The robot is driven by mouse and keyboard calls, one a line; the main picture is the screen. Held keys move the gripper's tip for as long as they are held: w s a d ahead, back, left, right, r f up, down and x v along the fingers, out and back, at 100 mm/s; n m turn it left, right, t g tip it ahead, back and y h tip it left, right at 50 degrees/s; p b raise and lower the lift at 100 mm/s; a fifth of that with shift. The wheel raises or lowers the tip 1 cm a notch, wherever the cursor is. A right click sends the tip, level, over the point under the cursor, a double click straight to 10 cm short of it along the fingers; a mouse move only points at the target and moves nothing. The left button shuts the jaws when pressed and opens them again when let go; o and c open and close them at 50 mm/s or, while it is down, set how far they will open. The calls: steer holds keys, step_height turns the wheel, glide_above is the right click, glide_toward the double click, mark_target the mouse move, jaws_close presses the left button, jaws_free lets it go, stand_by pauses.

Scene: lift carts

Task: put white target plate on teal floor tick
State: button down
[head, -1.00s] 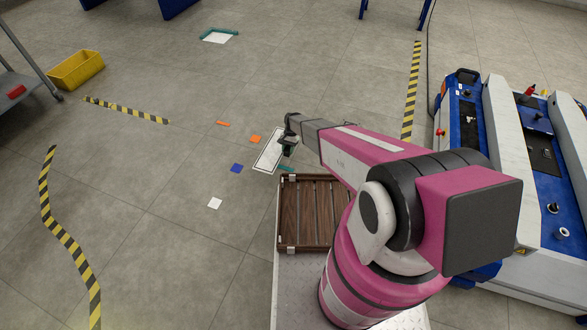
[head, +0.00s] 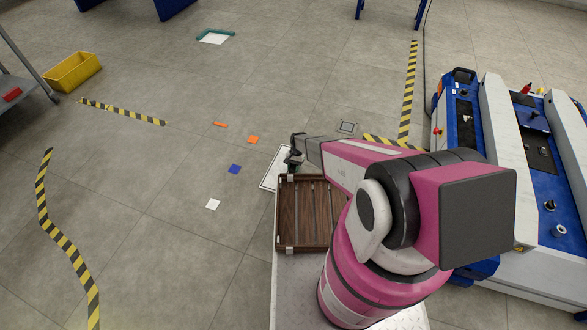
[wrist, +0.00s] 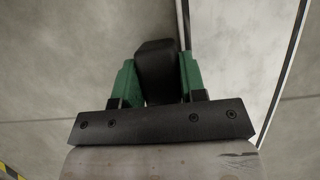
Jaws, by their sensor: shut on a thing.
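The white target plate (head: 273,170), pale with a thin dark outline, shows in the head view just left of and behind the wooden slatted tray. It seems to extend under my gripper (head: 293,158). In the wrist view the pale plate (wrist: 230,60) with dark edge lines lies below and right of the fingers. My gripper (wrist: 155,75) has green fingers shut on a black block, which looks like the plate's handle. The plate's height above the floor is unclear. Teal floor ticks (head: 215,31) edge a white patch at the far back of the head view.
The wooden slatted tray (head: 310,215) lies in front of my arm. Small orange (head: 253,139), blue (head: 234,169) and white (head: 213,204) floor markers lie left. A yellow bin (head: 72,72) stands far left. Blue-white carts (head: 510,150) block the right.

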steer(key=c, duration=0.7)
jaws_free()
steer(key=shift+f, duration=0.1)
steer(key=v, duration=1.2)
steer(key=s+d+r+n+t, duration=0.1)
steer(key=s+d+r, duration=0.4)
steer(key=r, duration=0.9)
steer(key=s+d+r+n+t+h, duration=0.1)
steer(key=s+d+r+t, duration=0.1)
steer(key=s+d+r, duration=0.4)
steer(key=s+d+r+n+t, duration=0.1)
steer(key=s+d+r, duration=0.5)
steer(key=s+r, duration=0.6)
steer(key=shift+d+r+n+h, duration=0.15)
steer(key=shift+r+n, duration=0.1)
steer(key=shift+r, duration=2.35)
steer(key=shift+d+r+n+h, duration=0.15)
steer(key=shift+r+n, duration=0.1)
steer(key=shift+r, duration=2.4)
